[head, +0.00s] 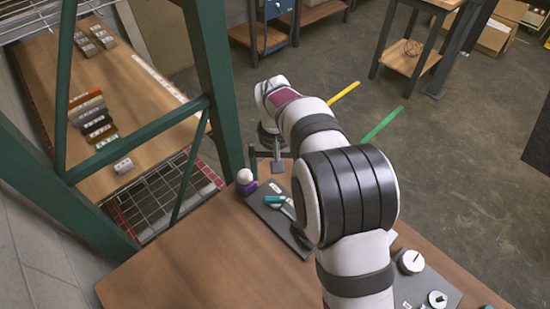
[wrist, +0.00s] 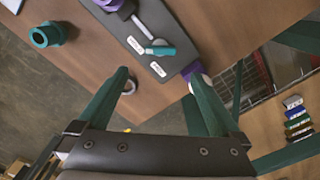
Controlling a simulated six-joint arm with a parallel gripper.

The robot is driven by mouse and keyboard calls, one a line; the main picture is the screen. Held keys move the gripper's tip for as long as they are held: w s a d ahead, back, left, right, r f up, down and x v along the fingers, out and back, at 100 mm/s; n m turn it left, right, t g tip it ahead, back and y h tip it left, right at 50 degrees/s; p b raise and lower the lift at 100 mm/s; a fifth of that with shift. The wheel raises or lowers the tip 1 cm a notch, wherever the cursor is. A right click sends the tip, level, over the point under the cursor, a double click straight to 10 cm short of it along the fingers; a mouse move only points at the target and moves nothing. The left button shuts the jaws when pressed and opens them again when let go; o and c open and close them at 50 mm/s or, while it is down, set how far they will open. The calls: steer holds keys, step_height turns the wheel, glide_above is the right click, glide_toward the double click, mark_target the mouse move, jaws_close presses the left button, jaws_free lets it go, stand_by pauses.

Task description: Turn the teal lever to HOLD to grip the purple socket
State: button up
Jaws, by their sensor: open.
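The teal lever (wrist: 160,50) has a grey arm and lies on a dark plate (wrist: 180,22). Its handle is close to two white labels, whose words are too small to read. It also shows in the head view (head: 273,199). A purple block (head: 246,188) with a white ball on top stands at the plate's edge; purple also shows by the right finger in the wrist view (wrist: 193,69). Another purple part (wrist: 110,4) is cut off at the top; I cannot tell which is the socket. My gripper (wrist: 158,82) is open and empty, apart from the lever.
A teal ring-shaped part (wrist: 46,35) sits on the wooden table (head: 190,265). White round parts (head: 411,262) on another plate are at the right. A green post (head: 215,80) and wire rack (head: 160,200) stand at the left. Much of the table's front left is clear.

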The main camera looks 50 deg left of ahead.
step_height(320, 180, up, 7)
steer(key=shift+f, duration=0.1)
stand_by(0.3)
steer(key=w+d+r+m, duration=0.2)
steer(key=d+r, duration=0.1)
steer(key=d, duration=0.3)
steer(key=w+d+r+m, duration=0.1)
steer(key=w+d+r, duration=0.1)
steer(key=d, duration=0.4)
steer(key=s+d+r+m, duration=0.1)
steer(key=s+d+m, duration=0.15)
steer(key=d, duration=0.55)
steer(key=s+d+r+m, duration=0.2)
steer(key=d+m, duration=0.1)
steer(key=d, duration=0.5)
steer(key=s+d+f+m+y, duration=0.1)
steer(key=s+d+f+m, duration=0.1)
steer(key=s+d, duration=0.3)
steer(key=s+d+f+m, duration=0.2)
steer(key=s+d+m, duration=0.2)
steer(key=s, duration=0.3)
steer(key=shift+s+d+f+y, duration=0.3)
steer(key=shift+s+d+y, duration=0.1)
steer(key=shift+d, duration=0.15)
